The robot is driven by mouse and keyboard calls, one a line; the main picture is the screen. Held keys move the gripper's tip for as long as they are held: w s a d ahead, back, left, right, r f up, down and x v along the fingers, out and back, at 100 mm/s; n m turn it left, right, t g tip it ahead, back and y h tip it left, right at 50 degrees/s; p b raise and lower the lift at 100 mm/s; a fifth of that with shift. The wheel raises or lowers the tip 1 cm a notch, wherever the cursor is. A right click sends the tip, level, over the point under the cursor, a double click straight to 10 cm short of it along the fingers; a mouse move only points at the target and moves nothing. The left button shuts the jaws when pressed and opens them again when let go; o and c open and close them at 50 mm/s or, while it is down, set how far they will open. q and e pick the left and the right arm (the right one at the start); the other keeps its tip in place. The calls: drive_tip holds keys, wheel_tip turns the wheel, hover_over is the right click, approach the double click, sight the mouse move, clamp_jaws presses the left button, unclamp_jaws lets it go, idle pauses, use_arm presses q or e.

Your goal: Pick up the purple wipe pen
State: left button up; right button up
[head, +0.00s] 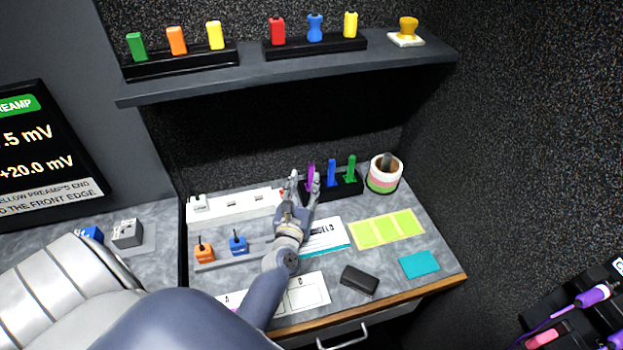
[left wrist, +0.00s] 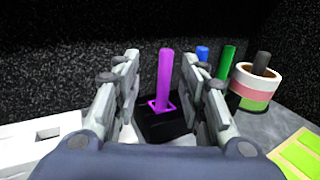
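The purple wipe pen (head: 311,176) stands upright in a black holder (head: 347,192) at the back of the desk, the leftmost in a row with a blue pen (head: 332,173) and a green pen (head: 351,169). My left gripper (head: 304,184) is open at the holder. In the left wrist view, the purple pen (left wrist: 165,85) rises from a square purple-rimmed socket between the open fingers (left wrist: 165,95), with gaps on both sides. I cannot tell whether the pen is fully within the fingertips' depth. My right gripper is not in view.
A tape-roll cup (head: 384,174) stands right of the holder. A white strip (head: 233,207) lies to the left. Orange (head: 204,252) and blue (head: 238,245) connectors, yellow notes (head: 386,229) and a dark block (head: 359,280) lie nearer. A shelf (head: 290,68) overhangs the back.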

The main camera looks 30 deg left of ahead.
sight(310, 171)
use_arm(q)
drive_tip(key=x, duration=0.5)
drive_tip(key=shift+w+d+r, duration=0.15)
drive_tip(key=shift+w+d, duration=0.1)
drive_tip(key=shift+w, duration=0.2)
drive_tip(key=shift+w+a, duration=0.1)
drive_tip(key=shift+w, duration=0.3)
drive_tip(key=c, duration=0.9)
clamp_jaws()
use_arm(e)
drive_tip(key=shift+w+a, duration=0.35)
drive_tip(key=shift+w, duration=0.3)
